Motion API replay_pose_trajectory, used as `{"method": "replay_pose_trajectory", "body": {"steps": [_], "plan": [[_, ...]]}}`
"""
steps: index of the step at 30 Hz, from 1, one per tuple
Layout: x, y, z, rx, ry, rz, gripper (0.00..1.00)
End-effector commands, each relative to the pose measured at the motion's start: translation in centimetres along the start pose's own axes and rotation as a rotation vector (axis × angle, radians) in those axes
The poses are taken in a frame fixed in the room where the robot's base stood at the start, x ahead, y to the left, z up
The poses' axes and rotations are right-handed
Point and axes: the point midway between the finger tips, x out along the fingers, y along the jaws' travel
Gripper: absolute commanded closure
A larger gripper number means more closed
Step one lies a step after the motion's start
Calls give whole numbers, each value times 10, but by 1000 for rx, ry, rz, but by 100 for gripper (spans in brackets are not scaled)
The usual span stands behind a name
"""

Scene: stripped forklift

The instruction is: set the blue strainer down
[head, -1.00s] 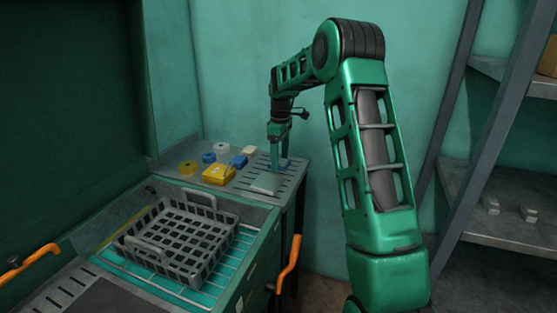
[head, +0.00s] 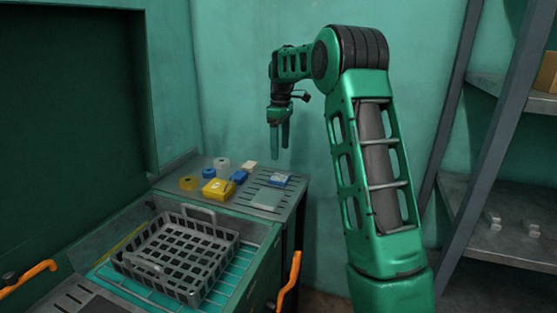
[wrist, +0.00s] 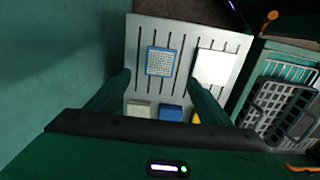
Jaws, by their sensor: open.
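The blue strainer (head: 279,179) is a small flat blue-rimmed piece with a pale, finely patterned face. It lies flat on the slotted metal shelf (head: 252,205), near its back right edge. In the wrist view the strainer (wrist: 160,62) rests across the slots, just left of a pale flat plate (wrist: 216,68). My gripper (head: 280,148) is open and empty, above the shelf and clear of the strainer. In the wrist view its two fingers (wrist: 160,84) are spread apart, with the strainer seen beyond and between them.
On the shelf stand a yellow box (head: 217,188), a blue block (head: 238,176), a cream block (head: 249,166), a yellow ring (head: 188,183) and other small pieces. A grey basket (head: 215,262) sits in the open bay in front. A metal rack (head: 510,220) stands at right.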

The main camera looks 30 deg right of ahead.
Motion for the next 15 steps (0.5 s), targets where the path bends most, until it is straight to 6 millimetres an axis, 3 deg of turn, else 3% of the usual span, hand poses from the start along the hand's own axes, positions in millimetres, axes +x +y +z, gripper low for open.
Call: {"method": "replay_pose_trajectory", "body": {"steps": [10,15], "plan": [[-14,-3,3,12,-2,1,27],[-25,-25,27,101,-14,13,27]]}}
